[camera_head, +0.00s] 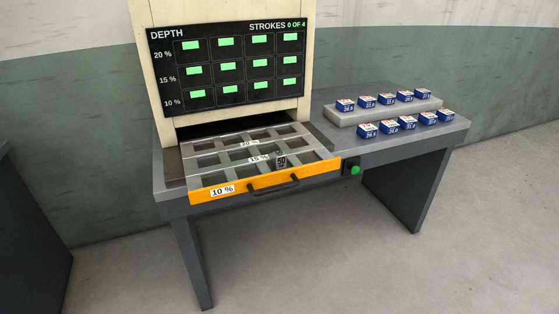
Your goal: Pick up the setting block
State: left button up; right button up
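A small dark block (281,161) with a pale marking stands in the front part of the compartmented drawer tray (222,189); it looks like the setting block, but its marking is too small to read surely. The tray has an orange front with a dark handle and a "10 %" label; "15 %" and "20 %" labels are on its inner dividers. The other compartments look empty. Neither of my grippers is in view.
The tray sticks out of a cream press housing (161,108) with a depth screen (228,68) reading "STROKES 0 OF 4". Several blue-and-white numbered blocks (368,130) stand right, some on a grey riser (350,119). A green button (355,170) is at the table's front edge.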

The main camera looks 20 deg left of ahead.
aim_at(278, 157)
jog(key=i+l, duration=0.6)
jog(key=i+l+u, duration=0.15)
jog(key=u, duration=0.2)
jog(key=i+l+u, duration=0.15)
jog(key=l+u, duration=0.2)
jog(key=i+l+u, duration=0.1)
jog(key=l+u, duration=0.2)
